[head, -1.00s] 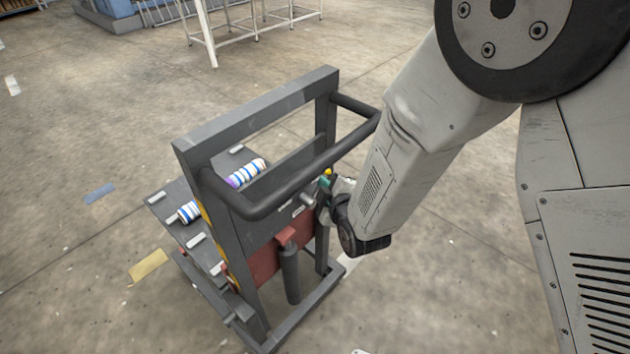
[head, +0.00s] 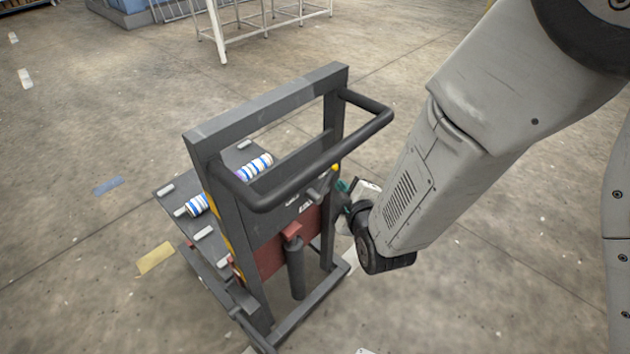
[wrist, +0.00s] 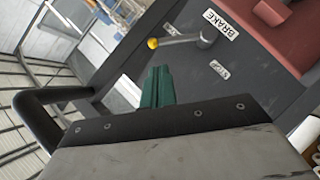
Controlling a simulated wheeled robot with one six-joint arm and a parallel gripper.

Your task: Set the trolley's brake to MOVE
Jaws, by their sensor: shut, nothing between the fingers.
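The grey trolley (head: 265,105) stands upright with its push handle facing me. Its brake lever (wrist: 182,41), a short metal bar with a yellow knob (wrist: 152,44), is on the dark panel below the handle. In the wrist view the bar points left from its pivot, close to the BRAKE label (wrist: 221,24). My gripper (wrist: 158,72) has green fingers, shut and empty, apart from the knob in the picture. In the head view my wrist partly hides it.
The black push handle (head: 325,160) juts out above the panel, near my arm. A red block with a dark cylinder (head: 296,270) sits lower on the trolley. Striped rolls (head: 255,166) lie on its shelf. A white table frame (head: 222,35) stands behind; the floor around is mostly clear.

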